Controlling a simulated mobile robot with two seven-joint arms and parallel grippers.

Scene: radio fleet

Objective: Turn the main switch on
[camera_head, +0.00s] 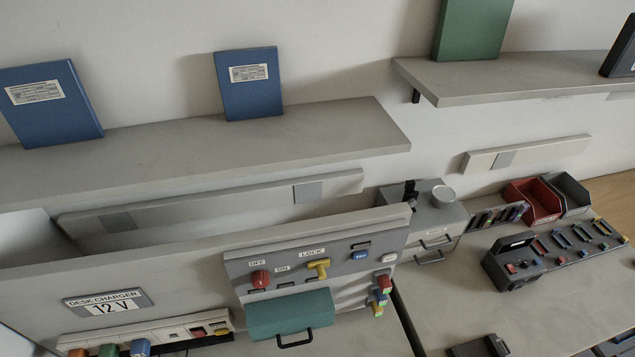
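A red knob (260,278), which looks like the main switch, sits on the grey sloped panel (236,268) in the head view. It is just below the OFF label (257,263), and the ON label (283,269) is to its right. A yellow handle (318,267) sits under the LOCK label (312,252), to the right of the red knob. Neither of my grippers shows in the view.
A green cover with a black handle (290,315) juts out below the switches. Blue (360,255) and white (389,257) buttons are to their right. A long shelf (200,150) overhangs behind. A desk charger (150,335) is at lower left.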

